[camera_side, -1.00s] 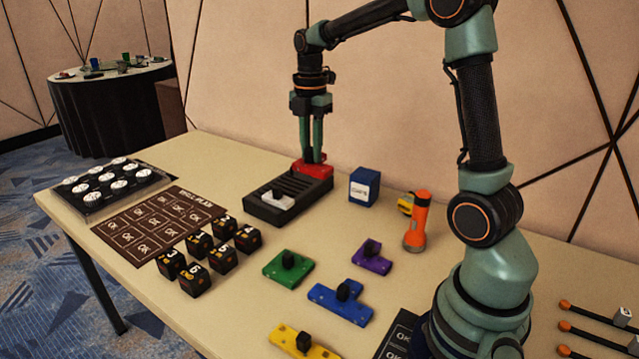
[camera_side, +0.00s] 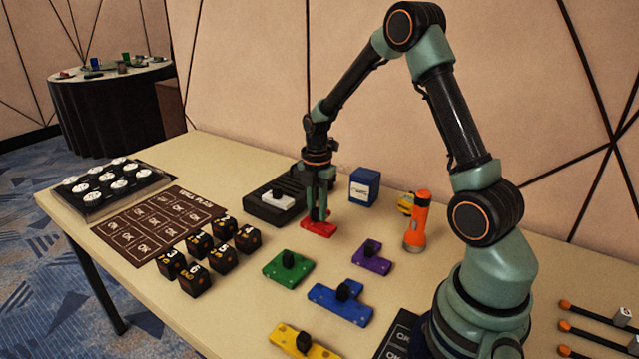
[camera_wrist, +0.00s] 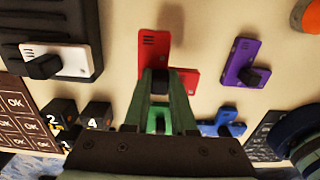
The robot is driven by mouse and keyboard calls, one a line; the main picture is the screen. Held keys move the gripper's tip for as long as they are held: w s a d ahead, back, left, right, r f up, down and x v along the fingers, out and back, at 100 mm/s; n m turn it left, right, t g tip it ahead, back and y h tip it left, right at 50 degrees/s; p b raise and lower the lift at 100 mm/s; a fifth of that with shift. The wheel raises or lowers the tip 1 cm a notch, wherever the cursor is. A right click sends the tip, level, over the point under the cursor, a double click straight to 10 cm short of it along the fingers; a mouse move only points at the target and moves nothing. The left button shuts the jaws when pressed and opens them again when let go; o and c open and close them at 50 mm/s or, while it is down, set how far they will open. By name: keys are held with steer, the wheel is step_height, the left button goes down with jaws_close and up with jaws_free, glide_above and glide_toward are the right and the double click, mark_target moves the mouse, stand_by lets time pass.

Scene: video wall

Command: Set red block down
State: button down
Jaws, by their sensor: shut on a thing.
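The red block (camera_side: 318,229) is a flat piece with a dark knob, low at the table top between the black tray and the purple block. I cannot tell for sure whether it touches the table. My gripper (camera_side: 318,212) points down over it and is shut on its knob. In the wrist view the red block (camera_wrist: 154,52) lies beyond the fingers of my gripper (camera_wrist: 160,88), which partly cover it.
A black slotted tray (camera_side: 272,203) with a white block (camera_side: 277,200) stands close behind left. A blue box (camera_side: 364,187), an orange flashlight (camera_side: 417,222), and purple (camera_side: 371,257), green (camera_side: 288,266), blue (camera_side: 341,302) and yellow (camera_side: 303,343) blocks surround the spot. Several black cubes (camera_side: 222,258) stand left.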

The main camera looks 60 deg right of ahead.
mark_target(317, 221)
steer(key=shift+f, duration=1.85)
steer(key=shift+f, duration=0.1)
steer(key=c, duration=0.7)
jaws_free()
steer(key=shift+c, duration=0.2)
